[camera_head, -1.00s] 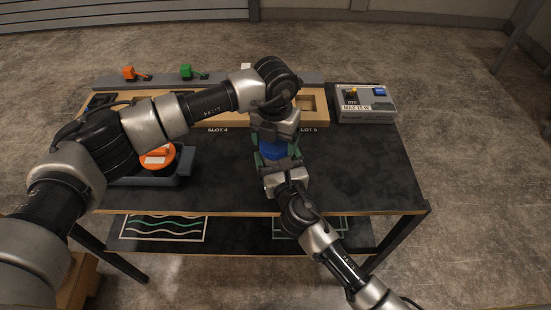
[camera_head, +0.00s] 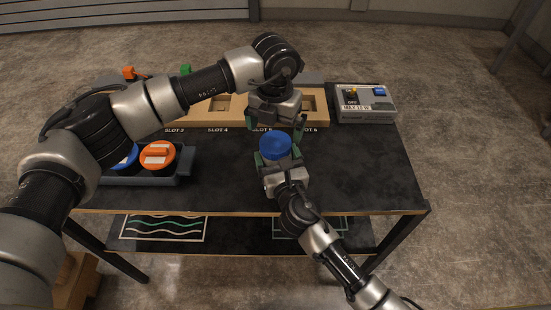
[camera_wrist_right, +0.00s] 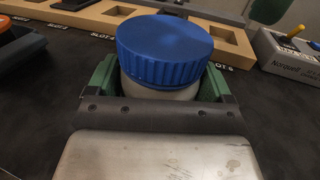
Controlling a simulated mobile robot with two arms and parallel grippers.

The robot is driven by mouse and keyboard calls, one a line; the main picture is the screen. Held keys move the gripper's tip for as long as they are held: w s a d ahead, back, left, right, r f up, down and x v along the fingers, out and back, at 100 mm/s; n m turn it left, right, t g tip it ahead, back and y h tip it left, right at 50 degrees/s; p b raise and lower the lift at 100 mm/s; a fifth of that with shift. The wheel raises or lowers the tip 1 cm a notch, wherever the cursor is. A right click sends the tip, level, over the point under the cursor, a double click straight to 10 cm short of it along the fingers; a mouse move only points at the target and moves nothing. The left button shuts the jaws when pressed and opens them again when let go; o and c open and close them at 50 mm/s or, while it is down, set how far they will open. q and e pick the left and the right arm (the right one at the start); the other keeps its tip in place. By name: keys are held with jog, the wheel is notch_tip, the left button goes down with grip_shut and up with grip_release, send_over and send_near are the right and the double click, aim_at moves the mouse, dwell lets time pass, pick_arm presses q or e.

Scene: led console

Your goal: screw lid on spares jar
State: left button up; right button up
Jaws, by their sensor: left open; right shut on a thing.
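The spares jar (camera_wrist_right: 160,91) has a pale body and stands between the green fingers of my right gripper (camera_wrist_right: 157,84). A blue ribbed lid (camera_wrist_right: 165,48) sits on its top; how tightly it is seated I cannot tell. In the head view the blue lid (camera_head: 275,145) hides most of the jar. My right gripper (camera_head: 278,158) is shut on the jar from the near side. My left gripper (camera_head: 278,130) is open and empty, just beyond and above the lid, its fingers apart from it.
A grey tray (camera_head: 150,181) at the left holds an orange-topped item (camera_head: 158,154) and a blue one (camera_head: 127,160). A wooden slot rack (camera_head: 317,103) runs along the back. A grey switch box (camera_head: 365,103) stands at back right. The black table (camera_head: 360,170) is clear at right.

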pick_arm(q)
jog(key=shift+r, duration=0.1)
notch_tip(320, 180, up, 12)
dwell(0.6)
pick_arm(e)
jog(key=o, duration=1.6)
pick_arm(q)
jog(key=shift+f, duration=0.35)
pick_arm(e)
jog(key=v, duration=1)
jog(key=shift+s+d+r, duration=0.1)
jog(key=shift+s, duration=0.3)
